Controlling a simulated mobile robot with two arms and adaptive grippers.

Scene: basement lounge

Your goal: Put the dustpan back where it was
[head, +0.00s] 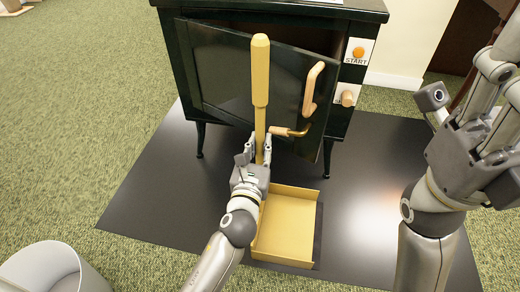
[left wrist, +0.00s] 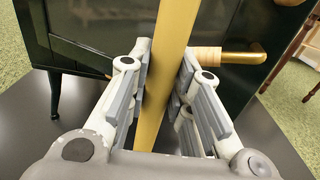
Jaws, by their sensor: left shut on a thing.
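The yellow dustpan has a long upright handle (head: 260,75) and a tray-like pan (head: 287,228) low over the black floor plate. I cannot tell whether the pan touches the plate. My left gripper (head: 257,150) is shut on the lower part of the handle. In the left wrist view the handle (left wrist: 168,60) stands between both finger pads. My right gripper (head: 490,95) is at the right edge, apart from the dustpan; its fingertips run toward the picture edge and its jaw state is unclear.
A dark green stove (head: 225,75) stands behind the handle, its door ajar with a wooden-and-brass handle (head: 290,131). A START button (head: 358,54) is on its right side. A grey bin (head: 50,270) stands front left. The black plate (head: 160,205) is clear on the left.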

